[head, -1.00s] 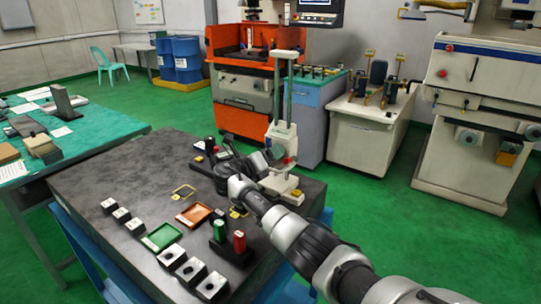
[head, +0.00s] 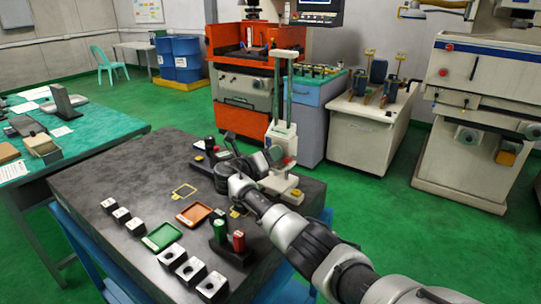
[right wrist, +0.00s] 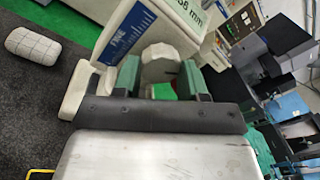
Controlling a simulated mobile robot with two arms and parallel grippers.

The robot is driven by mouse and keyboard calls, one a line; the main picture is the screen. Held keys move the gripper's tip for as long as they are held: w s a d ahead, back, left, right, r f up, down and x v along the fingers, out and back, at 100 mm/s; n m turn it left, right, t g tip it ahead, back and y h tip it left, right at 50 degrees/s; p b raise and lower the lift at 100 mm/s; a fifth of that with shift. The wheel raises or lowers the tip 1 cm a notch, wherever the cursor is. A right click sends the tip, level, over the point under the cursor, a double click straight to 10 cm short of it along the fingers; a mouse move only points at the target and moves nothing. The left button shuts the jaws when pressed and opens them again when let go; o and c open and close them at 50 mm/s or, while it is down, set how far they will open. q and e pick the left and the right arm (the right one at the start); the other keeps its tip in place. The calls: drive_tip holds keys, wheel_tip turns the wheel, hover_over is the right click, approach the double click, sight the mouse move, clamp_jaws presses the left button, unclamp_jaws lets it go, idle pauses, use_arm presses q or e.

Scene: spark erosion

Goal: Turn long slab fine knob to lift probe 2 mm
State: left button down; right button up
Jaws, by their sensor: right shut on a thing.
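The gauge (head: 281,136) stands at the right edge of the dark table, upright on a pale base, with two tall columns. In the right wrist view its pale body (right wrist: 190,20) shows a blue FINE label (right wrist: 128,32) and part of a display ending in "58 mm". My right gripper (right wrist: 160,78) is shut on a pale faceted knob (right wrist: 160,62) beside that label, one green-padded finger on each side. In the head view the right gripper (head: 266,160) is against the gauge and hides the knob. The probe tip cannot be made out. My left gripper is out of view.
On the dark table (head: 95,180) are a green tray (head: 163,237), an orange tray (head: 194,213), several metal blocks and red and green cylinders (head: 238,241). A pale gridded block (right wrist: 33,42) lies near the gripper in the wrist view. The table's left part is clear.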

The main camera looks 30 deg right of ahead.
drive_tip(key=shift+s+m+t+y+b, duration=0.1)
drive_tip(key=shift+m+t+y+b, duration=0.4)
drive_tip(key=shift+m+b, duration=2.4)
drive_tip(key=shift+s+m+t+y+b, duration=0.1)
drive_tip(key=shift+m+t+y+b, duration=0.4)
drive_tip(key=shift+m, duration=4.8)
drive_tip(key=shift+m+t+y+b, duration=0.2)
drive_tip(key=shift+m+t+b, duration=1.1)
drive_tip(key=shift+m, duration=2.8)
drive_tip(key=shift+g+b, duration=0.45)
drive_tip(key=shift+g, duration=0.05)
drive_tip(key=o, duration=0.9)
drive_tip(key=shift+r, duration=0.1)
